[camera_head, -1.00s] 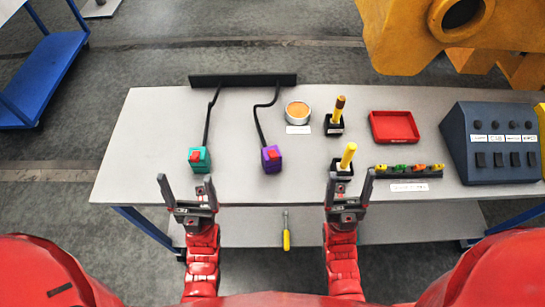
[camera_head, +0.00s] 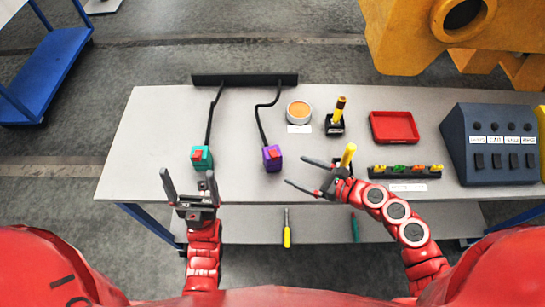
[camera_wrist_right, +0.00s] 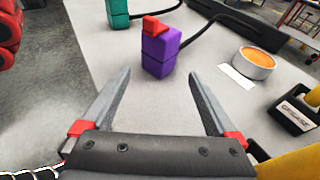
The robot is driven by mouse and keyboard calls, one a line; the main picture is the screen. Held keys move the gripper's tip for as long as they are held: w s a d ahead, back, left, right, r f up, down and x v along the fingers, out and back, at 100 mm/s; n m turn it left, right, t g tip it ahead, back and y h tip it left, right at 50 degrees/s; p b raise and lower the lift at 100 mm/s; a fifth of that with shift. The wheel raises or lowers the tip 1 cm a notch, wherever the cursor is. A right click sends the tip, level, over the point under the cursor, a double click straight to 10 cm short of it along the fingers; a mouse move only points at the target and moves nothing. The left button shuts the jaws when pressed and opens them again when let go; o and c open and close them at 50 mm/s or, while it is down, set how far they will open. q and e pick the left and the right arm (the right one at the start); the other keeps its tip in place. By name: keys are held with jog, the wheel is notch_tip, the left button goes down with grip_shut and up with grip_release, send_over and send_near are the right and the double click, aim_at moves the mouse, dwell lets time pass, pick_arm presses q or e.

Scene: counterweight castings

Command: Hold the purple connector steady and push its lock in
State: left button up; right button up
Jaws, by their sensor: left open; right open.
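The purple connector (camera_head: 272,160) stands on the grey table with its red lock (camera_head: 273,154) on top and a black cable leading to the back. In the right wrist view the purple connector (camera_wrist_right: 160,52) and red lock (camera_wrist_right: 154,26) are ahead, just beyond my fingertips. My right gripper (camera_head: 296,172) is open and empty, to the right of the connector, fingers pointing left towards it and not touching it. My left gripper (camera_head: 187,177) is open and empty at the table's front edge, near the teal connector (camera_head: 201,158), which also has a red lock.
A black rail (camera_head: 245,79) holds both cables at the back. A yellow-handled tool (camera_head: 348,156) stands close by my right gripper. A tin (camera_head: 299,111), a red tray (camera_head: 394,127) and a control box (camera_head: 492,143) are further right. Table between the connectors is clear.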

aim_at(280, 164)
jog(key=p+x, duration=0.1)
jog(key=x, duration=0.4)
jog(key=shift+a+r, duration=0.1)
jog(key=shift+a, duration=0.05)
jog(key=shift+w+a+f+b, duration=0.25)
jog(key=shift+a+f+b, duration=0.15)
jog(key=shift+a+b, duration=0.1)
jog(key=shift+w+a+f+b, duration=0.3)
jog(key=shift+a+f+b, duration=0.1)
jog(key=shift+a+b, duration=0.05)
jog(key=shift+w+a+b, duration=0.4)
jog(key=shift+w+a, duration=0.2)
jog(key=shift+a, duration=0.1)
jog(key=shift+c, duration=0.2)
